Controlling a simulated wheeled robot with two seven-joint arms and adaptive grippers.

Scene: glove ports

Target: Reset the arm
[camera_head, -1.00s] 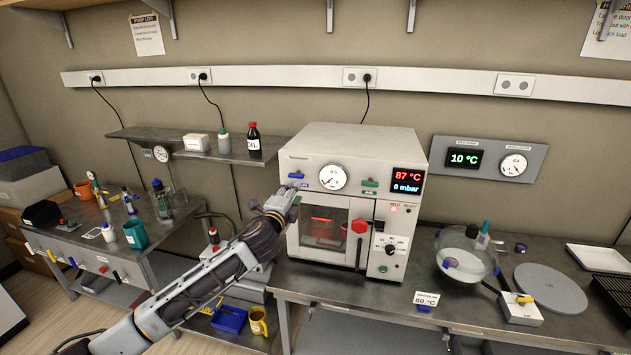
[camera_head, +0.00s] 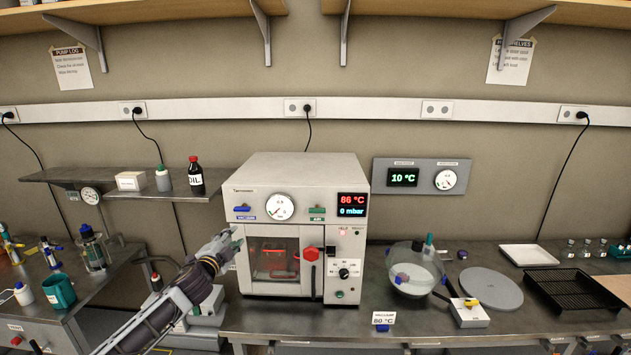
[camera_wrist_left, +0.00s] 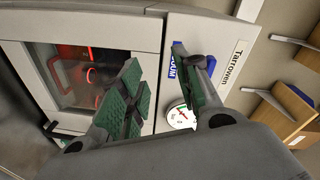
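My left gripper (camera_head: 234,243) is in front of the left side of the white vacuum oven (camera_head: 290,172), below the blue vacuum valve (camera_head: 242,208). In the left wrist view my left gripper (camera_wrist_left: 163,80) shows two green-padded fingers spread apart, with nothing held between them. The oven's gauge (camera_wrist_left: 180,117) and the blue vacuum label (camera_wrist_left: 177,66) show behind the fingers. The oven door (camera_head: 272,262) is closed, with a red glow behind its window. Its display (camera_head: 352,204) reads 86 °C and 0 mbar. My right gripper is not in view.
A glass vessel (camera_head: 414,268), a grey round plate (camera_head: 481,289) and a black tray (camera_head: 571,290) stand on the bench right of the oven. An oil bottle (camera_head: 196,177) stands on the shelf at left.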

